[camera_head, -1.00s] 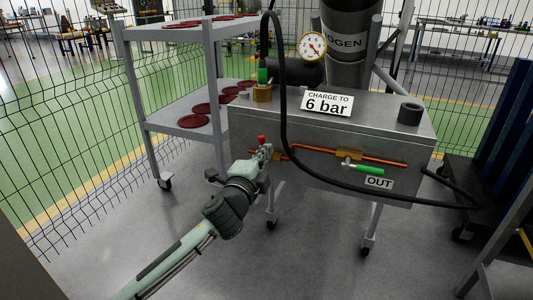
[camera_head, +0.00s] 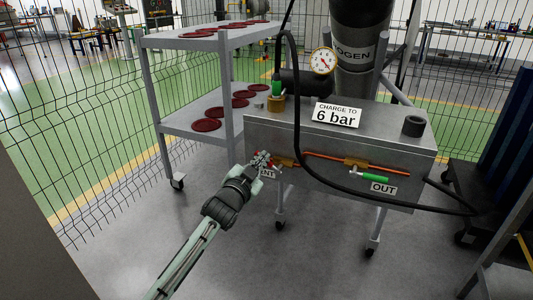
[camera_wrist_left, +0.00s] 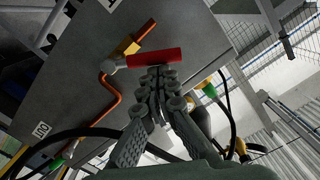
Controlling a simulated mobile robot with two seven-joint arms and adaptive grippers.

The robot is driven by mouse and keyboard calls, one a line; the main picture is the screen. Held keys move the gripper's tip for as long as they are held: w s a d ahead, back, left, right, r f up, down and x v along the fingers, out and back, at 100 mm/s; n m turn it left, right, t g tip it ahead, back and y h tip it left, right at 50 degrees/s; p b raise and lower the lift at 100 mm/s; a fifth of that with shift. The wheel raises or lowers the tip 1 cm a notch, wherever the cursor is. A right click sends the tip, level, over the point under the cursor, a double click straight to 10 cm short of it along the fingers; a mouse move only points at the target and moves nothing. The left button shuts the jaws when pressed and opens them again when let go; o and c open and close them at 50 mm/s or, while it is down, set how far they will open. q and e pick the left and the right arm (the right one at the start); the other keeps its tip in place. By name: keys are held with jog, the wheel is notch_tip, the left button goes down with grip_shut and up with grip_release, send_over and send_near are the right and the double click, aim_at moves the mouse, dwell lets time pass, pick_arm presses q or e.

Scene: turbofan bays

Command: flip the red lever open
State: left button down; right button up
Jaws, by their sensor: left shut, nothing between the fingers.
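The red lever (camera_wrist_left: 155,57) shows in the left wrist view as a red handle on a brass valve (camera_wrist_left: 128,46) with copper pipe on the grey box face. My left gripper (camera_wrist_left: 161,72) is shut and empty, its fingertips right beside the red handle; I cannot tell whether they touch it. In the head view my left gripper (camera_head: 263,161) is at the left end of the box front and mostly covers the lever there. A partly covered label lies just below the fingers. My right gripper is not in view.
The grey wheeled box (camera_head: 385,140) carries a "6 bar" sign (camera_head: 338,115) and a gauge (camera_head: 323,62). A green lever (camera_head: 375,178) sits at its right by the OUT label. A black hose (camera_head: 298,120) loops across its front. A shelf cart (camera_head: 190,42) stands left.

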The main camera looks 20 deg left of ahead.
pick_arm(q)
jog(key=shift+a+f+n+p, duration=0.5)
jog(key=shift+f+n+p, duration=0.15)
jog(key=shift+n, duration=0.6)
jog(key=shift+a+f+n+p, duration=0.55)
jog(key=shift+f+n, duration=0.2)
jog(key=shift+n, duration=0.5)
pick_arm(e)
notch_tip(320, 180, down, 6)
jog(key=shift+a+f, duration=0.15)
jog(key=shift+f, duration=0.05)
pick_arm(q)
jog(key=shift+s, duration=0.1)
jog(key=s, duration=1.1)
jog(key=shift+s+a+r, duration=0.15)
jog(key=shift+s+r, duration=0.15)
jog(key=shift+s, duration=0.1)
